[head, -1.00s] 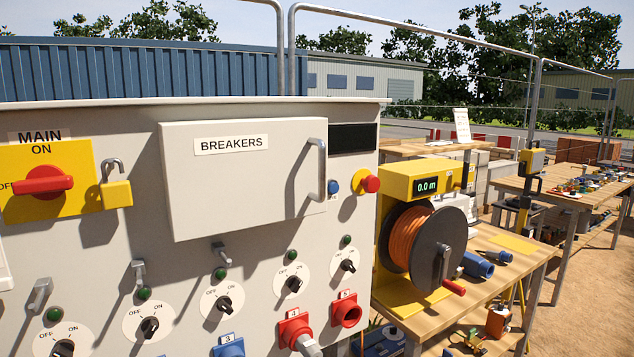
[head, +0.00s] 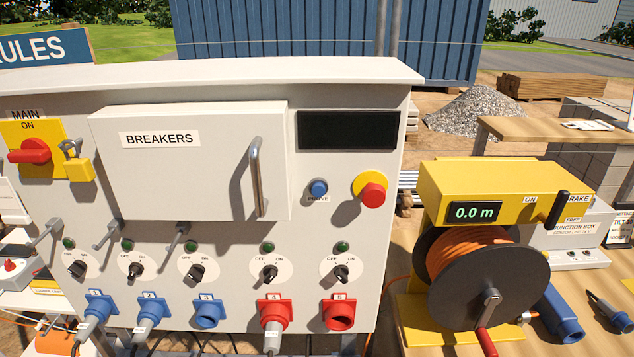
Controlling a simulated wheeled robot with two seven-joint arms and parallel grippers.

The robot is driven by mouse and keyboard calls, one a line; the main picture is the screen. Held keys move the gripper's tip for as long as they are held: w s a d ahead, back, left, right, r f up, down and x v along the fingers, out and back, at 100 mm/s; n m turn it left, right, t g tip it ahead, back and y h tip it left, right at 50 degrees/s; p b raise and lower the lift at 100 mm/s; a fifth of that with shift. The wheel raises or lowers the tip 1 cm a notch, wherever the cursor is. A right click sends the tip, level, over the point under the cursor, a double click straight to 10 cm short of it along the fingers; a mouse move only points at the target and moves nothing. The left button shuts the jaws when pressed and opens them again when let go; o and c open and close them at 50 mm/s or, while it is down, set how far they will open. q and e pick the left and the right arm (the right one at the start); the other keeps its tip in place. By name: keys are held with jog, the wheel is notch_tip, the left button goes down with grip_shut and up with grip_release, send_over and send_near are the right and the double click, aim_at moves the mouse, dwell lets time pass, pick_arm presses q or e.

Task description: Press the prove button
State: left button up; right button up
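The prove button (head: 319,188) is a small round blue button with a "PROVE" label under it. It sits on the right part of the grey panel (head: 372,108), below a dark blank display (head: 347,130). A red mushroom button (head: 372,194) on a yellow disc is just to its right. Neither of my grippers shows in the head view, and nothing covers the prove button.
The closed breakers door (head: 180,175) has a metal handle (head: 256,178) standing out left of the button. Levers, rotary switches and red and blue sockets line the lower panel. A cable reel (head: 478,275) with a yellow housing stands on a wooden bench at right.

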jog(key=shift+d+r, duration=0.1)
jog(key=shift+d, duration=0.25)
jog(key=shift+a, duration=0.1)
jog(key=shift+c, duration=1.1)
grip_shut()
